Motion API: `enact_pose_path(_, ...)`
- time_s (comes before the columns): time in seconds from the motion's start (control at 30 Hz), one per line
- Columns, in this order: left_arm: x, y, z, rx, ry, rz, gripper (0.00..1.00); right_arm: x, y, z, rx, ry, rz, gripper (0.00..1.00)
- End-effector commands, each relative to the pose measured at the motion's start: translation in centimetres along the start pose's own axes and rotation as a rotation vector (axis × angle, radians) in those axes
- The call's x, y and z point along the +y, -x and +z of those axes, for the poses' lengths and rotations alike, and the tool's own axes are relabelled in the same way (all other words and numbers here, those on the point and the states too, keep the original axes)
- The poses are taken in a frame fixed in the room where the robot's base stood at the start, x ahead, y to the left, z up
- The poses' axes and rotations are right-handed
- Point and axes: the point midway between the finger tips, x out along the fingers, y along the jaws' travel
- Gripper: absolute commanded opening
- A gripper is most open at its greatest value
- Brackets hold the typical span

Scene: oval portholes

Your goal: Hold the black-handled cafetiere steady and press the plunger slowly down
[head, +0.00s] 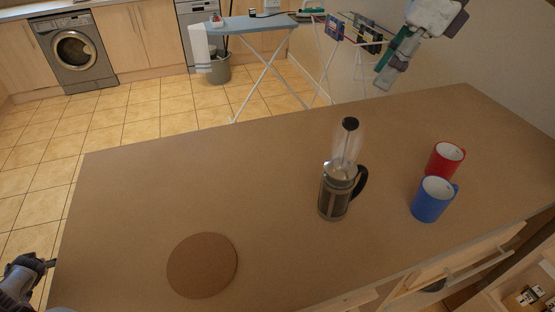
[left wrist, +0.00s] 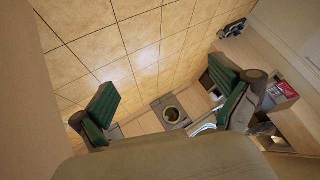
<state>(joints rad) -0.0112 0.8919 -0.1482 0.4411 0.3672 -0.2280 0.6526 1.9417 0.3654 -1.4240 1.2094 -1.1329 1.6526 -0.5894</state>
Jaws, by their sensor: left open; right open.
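The cafetiere (head: 334,197) stands upright on the brown worktop (head: 270,170), dark in its lower part. Its black handle (head: 361,182) faces right. The black plunger knob (head: 350,123) is high above the lid, with a pale see-through shape under it. My right gripper (head: 387,72) is open and empty, beyond the worktop's far edge, up and right of the cafetiere. My left gripper (head: 46,263) is at the left picture edge, beside the worktop and far from the cafetiere. In the left wrist view its green-padded fingers (left wrist: 165,84) are wide apart with nothing between them.
A red mug (head: 444,161) and a blue mug (head: 432,201) stand right of the cafetiere. A round cork mat (head: 202,266) lies at the front left. The worktop between mat and cafetiere is clear. An ironing board (head: 252,24) and a washing machine (head: 75,50) stand farther back.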

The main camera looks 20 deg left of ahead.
Motion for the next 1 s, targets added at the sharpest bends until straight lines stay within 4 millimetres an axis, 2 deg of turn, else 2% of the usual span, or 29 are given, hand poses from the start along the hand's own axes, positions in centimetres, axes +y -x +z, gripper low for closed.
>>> enact_pose_path(0.03, 1.6, 0.2, -2.8, 0.059, 0.026, 0.044, 1.0, 0.0, 0.0, 0.0, 0.0, 0.0, 0.0, 0.42)
enact_pose_path(0.1, 3.6, 0.7, -6.5, 0.142, 0.057, 0.101, 1.0, 0.0, 0.0, 0.0, 0.0, 0.0, 0.0, 0.42)
enact_pose_path(0.27, 6.8, 2.9, -15.3, 0.345, 0.128, 0.208, 1.0, 0.0, 0.0, 0.0, 0.0, 0.0, 0.0, 0.42)
enact_pose_path(0.4, 8.5, 6.0, -22.9, 0.536, 0.184, 0.276, 1.0, 0.0, 0.0, 0.0, 0.0, 0.0, 0.0, 0.42)
enact_pose_path(0.47, 9.0, 7.6, -26.0, 0.623, 0.198, 0.297, 1.0, 0.0, 0.0, 0.0, 0.0, 0.0, 0.0, 0.42)
enact_pose_path(0.6, 10.6, 12.3, -32.8, 0.837, 0.175, 0.329, 1.0, 0.0, 0.0, 0.0, 0.0, 0.0, 0.0, 0.42)
enact_pose_path(0.67, 11.6, 14.6, -35.3, 0.934, 0.128, 0.333, 1.0, 0.0, 0.0, 0.0, 0.0, 0.0, 0.0, 0.42)
enact_pose_path(0.8, 15.8, 20.5, -39.5, 1.163, -0.078, 0.321, 1.0, 0.0, 0.0, 0.0, 0.0, 0.0, 0.0, 0.42)
enact_pose_path(0.9, 20.0, 24.7, -40.7, 1.317, -0.275, 0.298, 1.0, 0.0, 0.0, 0.0, 0.0, 0.0, 0.0, 0.42)
enact_pose_path(1.0, 24.3, 28.8, -41.1, 1.471, -0.474, 0.264, 1.0, 0.0, 0.0, 0.0, 0.0, 0.0, 0.0, 0.42)
